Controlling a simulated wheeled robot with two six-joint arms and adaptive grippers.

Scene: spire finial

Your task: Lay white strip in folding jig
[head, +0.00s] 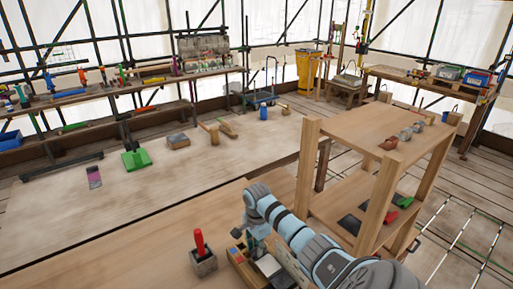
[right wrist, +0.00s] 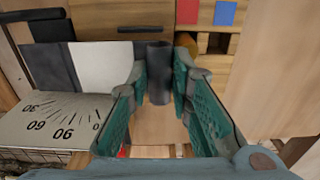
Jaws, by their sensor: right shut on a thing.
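My right gripper (right wrist: 158,85) has its two green fingers closed around a dark upright cylinder (right wrist: 160,60) that looks like a handle; its lower end is free to view between the fingers. To its left, a white flat piece, probably the white strip (right wrist: 103,67), lies beside a dark grey plate (right wrist: 55,66). In front of them is a grey plate with a printed angle scale (right wrist: 50,120), apparently part of the folding jig. In the head view my right gripper (head: 256,238) is over the near bench, partly hidden by its arm. My left gripper is not in view.
A wooden holder (head: 238,256) with red and blue squares stands beside the gripper. Left of it is a grey block (head: 204,264) holding a red-handled tool (head: 199,242). A wooden shelf table (head: 385,130) stands close to the right. The bench's left part is clear.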

